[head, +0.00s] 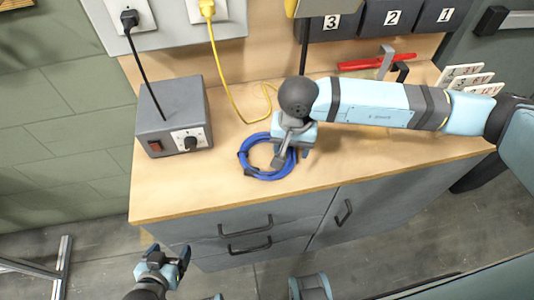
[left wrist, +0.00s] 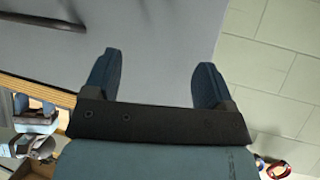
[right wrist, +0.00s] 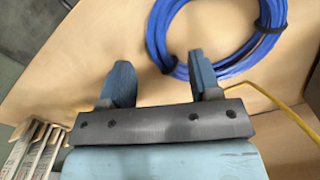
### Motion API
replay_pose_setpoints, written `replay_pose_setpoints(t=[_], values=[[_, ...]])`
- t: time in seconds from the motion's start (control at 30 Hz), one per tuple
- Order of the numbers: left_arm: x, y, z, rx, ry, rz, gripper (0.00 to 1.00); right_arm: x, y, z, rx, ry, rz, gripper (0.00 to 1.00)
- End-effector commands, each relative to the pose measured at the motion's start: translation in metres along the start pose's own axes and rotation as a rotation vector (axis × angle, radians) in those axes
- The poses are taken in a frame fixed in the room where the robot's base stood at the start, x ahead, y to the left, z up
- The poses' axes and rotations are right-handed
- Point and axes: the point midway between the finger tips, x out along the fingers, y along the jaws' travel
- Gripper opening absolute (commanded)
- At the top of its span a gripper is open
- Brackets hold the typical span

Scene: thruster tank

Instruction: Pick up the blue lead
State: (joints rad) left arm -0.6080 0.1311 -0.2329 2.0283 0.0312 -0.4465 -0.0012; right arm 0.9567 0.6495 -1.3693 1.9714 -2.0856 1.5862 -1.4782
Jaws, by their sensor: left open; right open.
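The blue lead (head: 250,172) lies coiled on the wooden worktop, with dark ties around the coil. My right gripper (head: 282,158) is over the right side of the coil and hides part of it in the head view. In the right wrist view the blue lead (right wrist: 228,68) is beyond the fingers, with one fingertip overlapping its near edge. The right gripper (right wrist: 160,75) is open with nothing between its fingers. I cannot tell whether it touches the lead. My left gripper (head: 170,262) is open and empty, low in front of the cabinet, and its fingers show in the left wrist view (left wrist: 158,75).
A grey power box (head: 172,115) with a red switch stands left of the coil. A yellow lead (head: 228,85) hangs from a wall socket onto the worktop (head: 200,190). Red and grey tools (head: 378,63) and white cards (head: 470,78) lie at the back right. Numbered bins (head: 385,18) are behind.

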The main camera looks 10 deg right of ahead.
Motion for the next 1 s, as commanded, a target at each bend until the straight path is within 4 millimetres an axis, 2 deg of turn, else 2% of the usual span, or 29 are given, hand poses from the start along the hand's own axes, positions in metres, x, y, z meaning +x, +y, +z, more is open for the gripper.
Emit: replay_pose_setpoints(t=[0.23,0.5,0.7,0.77,1.0], values=[[-0.003,0.001,-0.005,0.001,0.006,-0.001,0.78,0.036,0.000,-0.001,0.002,-0.003,0.001,0.57],[-0.002,0.002,-0.004,0.001,0.006,0.000,0.78,0.043,0.000,-0.002,0.000,0.000,0.000,0.57],[-0.002,0.002,-0.004,0.001,0.006,0.000,0.78,0.043,0.000,-0.002,0.001,0.000,0.000,0.11],[-0.002,0.002,-0.004,0.001,0.006,0.000,0.78,0.043,0.000,-0.002,0.001,0.000,0.000,0.00],[-0.003,0.002,-0.006,0.001,0.009,0.001,0.78,0.042,-0.001,-0.002,0.001,0.000,-0.001,0.00]])
